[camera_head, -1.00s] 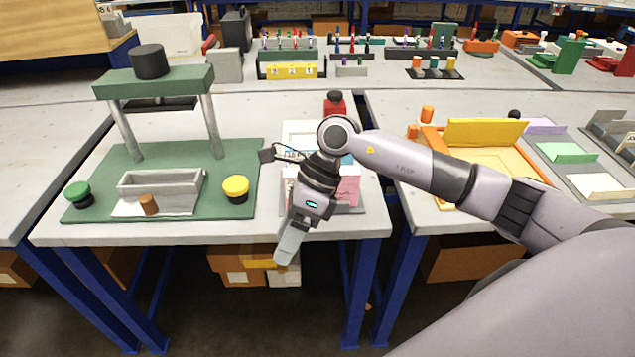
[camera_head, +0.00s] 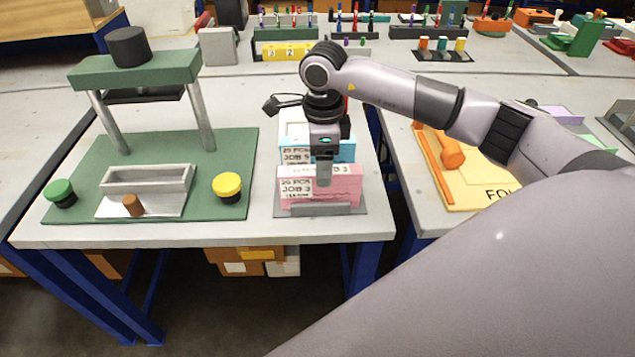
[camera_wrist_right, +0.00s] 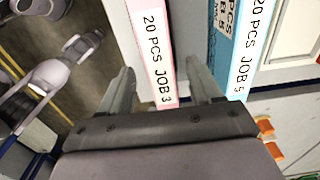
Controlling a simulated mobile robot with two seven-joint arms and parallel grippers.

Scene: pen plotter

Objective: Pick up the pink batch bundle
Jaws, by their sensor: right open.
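The pink batch bundle (camera_head: 345,187), labelled JOB 3, stands on a grey base at the front of the table in the head view. My right gripper (camera_head: 323,180) is above it, pointing down, with one finger in front of part of its label. In the wrist view the pink bundle (camera_wrist_right: 150,40) lies between the two spread fingers of the right gripper (camera_wrist_right: 162,85), with no visible grip on it. A blue bundle (camera_wrist_right: 240,50), labelled JOB 5, stands close behind, next to one finger. A grey arm part, apparently my left gripper (camera_wrist_right: 85,42), shows small in the wrist view; its jaws are unclear.
A green press (camera_head: 225,150) with a yellow button (camera_head: 227,186) and a grey tray (camera_head: 148,179) stands to the left. A yellow-orange fixture (camera_head: 470,190) is on the table to the right. A white bundle (camera_head: 292,122) stands behind the blue one.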

